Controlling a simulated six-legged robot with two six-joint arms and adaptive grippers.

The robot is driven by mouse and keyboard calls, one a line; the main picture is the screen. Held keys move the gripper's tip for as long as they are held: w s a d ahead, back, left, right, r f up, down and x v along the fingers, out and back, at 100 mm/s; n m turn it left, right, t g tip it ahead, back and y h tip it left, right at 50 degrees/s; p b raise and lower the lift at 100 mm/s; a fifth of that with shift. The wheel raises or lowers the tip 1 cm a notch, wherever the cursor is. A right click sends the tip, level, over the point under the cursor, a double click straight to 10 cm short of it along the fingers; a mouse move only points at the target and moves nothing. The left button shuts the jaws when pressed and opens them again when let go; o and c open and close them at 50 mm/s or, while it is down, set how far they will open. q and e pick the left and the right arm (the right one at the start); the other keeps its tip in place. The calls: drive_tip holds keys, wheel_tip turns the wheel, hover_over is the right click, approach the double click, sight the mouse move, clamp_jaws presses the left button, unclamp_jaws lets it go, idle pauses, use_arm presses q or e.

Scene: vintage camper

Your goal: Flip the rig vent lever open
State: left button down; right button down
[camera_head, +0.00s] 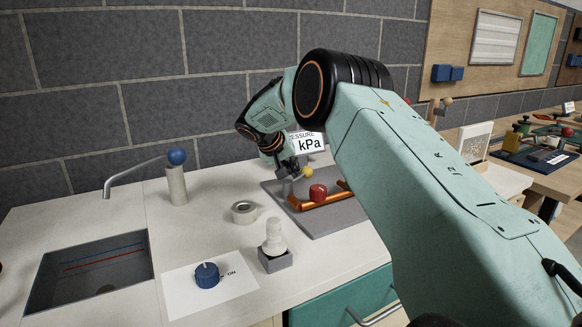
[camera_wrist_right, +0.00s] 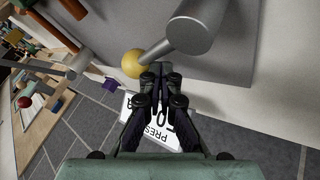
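The rig is a grey plate (camera_head: 345,214) with a copper pipe (camera_head: 330,201), a red knob (camera_head: 318,193) and a small lever with a yellow ball end (camera_head: 307,172). In the right wrist view the yellow ball (camera_wrist_right: 133,65) sits on a thin rod from a grey cylinder (camera_wrist_right: 196,28). My right gripper (camera_head: 292,173) is beside the yellow ball. In the wrist view its fingertips (camera_wrist_right: 161,68) are together, close by the rod; whether they touch it I cannot tell. Nothing shows between them. My left gripper is not in view.
A kPa pressure sign (camera_head: 308,143) stands behind the rig. A sink (camera_head: 90,270), a blue-topped tap post (camera_head: 177,185), a blue dial (camera_head: 207,275), a metal ring (camera_head: 244,211) and a white plunger-like piece (camera_head: 273,239) lie left of it. My right arm hides the counter's right side.

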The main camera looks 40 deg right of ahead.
drive_tip(key=shift+s+d, duration=0.15)
drive_tip(key=shift+d, duration=0.05)
drive_tip(key=shift+a, duration=0.1)
idle(0.4)
drive_tip(key=v, duration=1.2)
drive_tip(key=shift+f, duration=0.1)
idle(0.3)
